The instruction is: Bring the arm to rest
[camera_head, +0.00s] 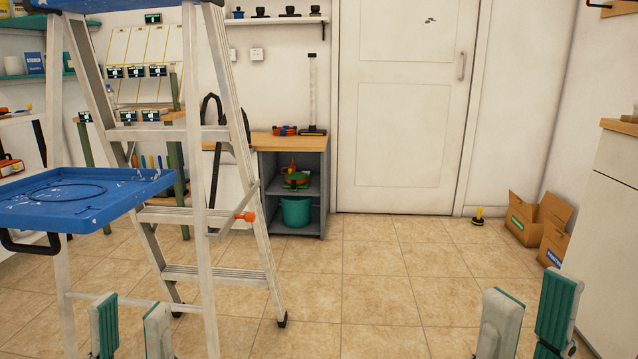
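My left gripper (131,303) is at the bottom left, fingers pointing up. Its two grey-green fingers stand apart with nothing between them, in front of the stepladder's lower part. My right gripper (533,286) is at the bottom right, fingers also pointing up. Its two fingers stand apart and hold nothing; tiled floor shows around them. Both arms are below the picture, out of sight. No mop or wringer can be made out.
A metal stepladder (207,180) with a blue tray (85,212) stands at the near left. A teal bucket (295,211) sits in a grey shelf unit (322,185). Cardboard boxes (530,232) and a white cabinet (612,230) are at the right. The middle floor (385,300) is clear.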

